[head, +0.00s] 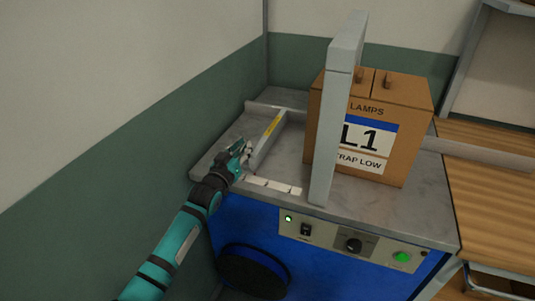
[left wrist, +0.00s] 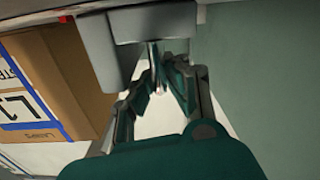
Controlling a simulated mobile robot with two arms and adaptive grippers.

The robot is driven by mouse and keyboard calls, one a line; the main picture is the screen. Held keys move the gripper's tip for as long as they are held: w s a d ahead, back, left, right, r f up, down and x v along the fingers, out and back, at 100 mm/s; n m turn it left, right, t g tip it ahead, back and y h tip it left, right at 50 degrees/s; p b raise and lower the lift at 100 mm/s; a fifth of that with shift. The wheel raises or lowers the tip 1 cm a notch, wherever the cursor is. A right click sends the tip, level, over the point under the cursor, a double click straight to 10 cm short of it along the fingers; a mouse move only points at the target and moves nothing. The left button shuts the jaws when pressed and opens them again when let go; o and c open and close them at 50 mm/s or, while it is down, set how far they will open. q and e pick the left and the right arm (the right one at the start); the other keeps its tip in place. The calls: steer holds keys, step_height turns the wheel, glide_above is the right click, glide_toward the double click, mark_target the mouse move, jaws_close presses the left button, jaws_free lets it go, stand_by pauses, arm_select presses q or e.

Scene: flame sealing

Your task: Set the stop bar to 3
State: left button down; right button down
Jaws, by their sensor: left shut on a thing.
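The stop bar (head: 267,138) is a grey bar with a yellow label, standing on the left part of the machine's grey top. My left gripper (head: 246,151) is at its near left end and shut on it. In the left wrist view the fingers (left wrist: 160,78) close around a thin metal piece under the grey end of the bar (left wrist: 130,35). A pale scale strip (head: 272,185) lies along the near edge of the top, with a small red mark near the bar's near end. The scale's numbers are too small to read. My right gripper is not in view.
A cardboard box (head: 398,118) labelled L1 stands right of the bar, beyond a tall grey arch (head: 333,130). It also shows in the left wrist view (left wrist: 75,65). The blue front has a control panel (head: 350,243) with a lit green button. A wooden table (head: 492,190) is at right.

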arm_select(q)
steer(key=a, duration=0.2)
steer(key=shift+w+a, duration=0.35)
steer(key=shift+w, duration=0.05)
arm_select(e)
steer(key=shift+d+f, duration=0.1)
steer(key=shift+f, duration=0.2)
arm_select(q)
steer(key=shift+r, duration=0.1)
steer(key=c, duration=1.4)
jaws_free()
steer(key=shift+a, duration=0.35)
steer(key=shift+d, duration=0.3)
steer(key=shift+s+a+f, duration=0.1)
steer(key=shift+s+f, duration=0.1)
steer(key=shift+s, duration=0.15)
steer(key=v, duration=1.1)
steer(key=shift+s+a+r, duration=0.1)
steer(key=shift+r, duration=0.05)
